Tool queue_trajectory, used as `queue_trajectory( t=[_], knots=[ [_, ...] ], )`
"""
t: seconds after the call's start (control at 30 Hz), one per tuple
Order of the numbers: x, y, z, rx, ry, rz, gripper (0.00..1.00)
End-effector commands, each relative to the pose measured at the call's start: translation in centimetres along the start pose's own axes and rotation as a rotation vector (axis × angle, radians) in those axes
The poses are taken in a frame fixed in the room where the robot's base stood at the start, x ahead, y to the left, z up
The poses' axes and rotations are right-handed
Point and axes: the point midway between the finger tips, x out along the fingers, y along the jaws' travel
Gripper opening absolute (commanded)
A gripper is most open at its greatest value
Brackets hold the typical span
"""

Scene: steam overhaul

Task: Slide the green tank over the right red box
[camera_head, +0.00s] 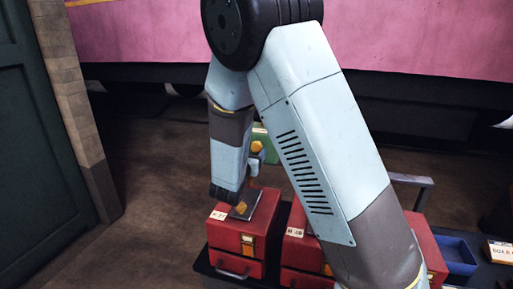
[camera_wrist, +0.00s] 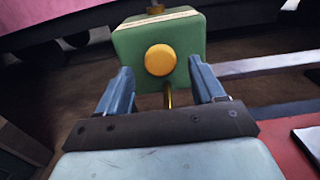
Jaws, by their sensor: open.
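The green tank (camera_wrist: 190,38) is straight ahead in the wrist view, with a round yellow knob (camera_wrist: 160,60) facing me and a thin brass stem below. My gripper (camera_wrist: 161,75) is open, its two blue fingers pointing at the tank on either side of the knob; contact cannot be told. In the head view the tank (camera_head: 269,148) is mostly hidden behind my arm, beyond the left red box (camera_head: 232,238). A middle red box (camera_head: 303,252) and a right red box (camera_head: 432,248) are partly covered by my arm.
A dark flat item (camera_head: 245,204) lies on the left box. A blue tray (camera_head: 457,252) and a lettered sign (camera_head: 500,252) are at the right. A grey rail (camera_head: 410,181) stands behind the boxes. A pink vehicle side (camera_head: 420,40) fills the back. Floor at left is clear.

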Motion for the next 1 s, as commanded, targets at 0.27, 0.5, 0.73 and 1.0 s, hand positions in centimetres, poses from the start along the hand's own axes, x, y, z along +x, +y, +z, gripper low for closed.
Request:
queue_trajectory(
  t=[0.27,0.5,0.73,1.0],
  knots=[
    [4.0,0.0,0.0,0.000,0.000,-0.001,0.68],
    [5.2,0.0,0.1,0.001,-0.001,-0.001,0.68],
    [5.2,0.0,0.0,0.001,0.000,0.000,0.68],
    [5.1,0.1,0.0,0.001,0.000,0.000,0.44]
  ],
)
